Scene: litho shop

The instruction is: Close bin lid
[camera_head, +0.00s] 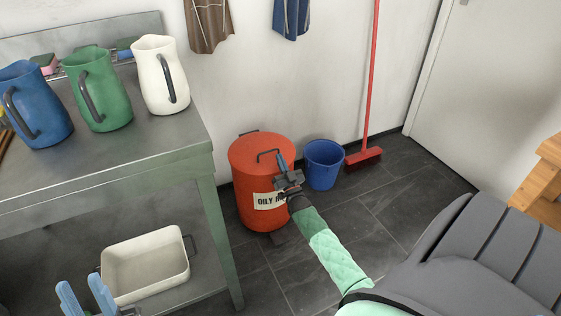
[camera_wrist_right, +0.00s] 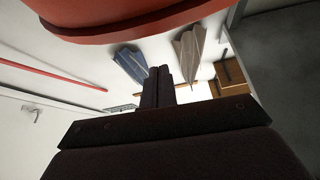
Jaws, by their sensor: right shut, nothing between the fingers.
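The red bin (camera_head: 249,182) with a partly covered "OILY" label stands on the floor beside the workbench. Its round red lid (camera_head: 255,149) lies flat across the top, with a dark handle on it; I see no gap at the rim. My right gripper (camera_head: 283,160) is at the bin's front right edge, overlapping the lid rim in the head view; I cannot tell whether it touches. It is shut and empty, and its fingers also show in the right wrist view (camera_wrist_right: 159,75), below a red curved edge (camera_wrist_right: 130,22). My left gripper (camera_head: 82,283) is open, low at the left.
A blue bucket (camera_head: 323,165) and a red broom (camera_head: 364,157) stand right of the bin. The metal workbench (camera_head: 150,147) at left carries blue, green and white jugs. A cream tray (camera_head: 146,265) sits on its lower shelf. Floor (camera_head: 380,205) right of my arm is clear.

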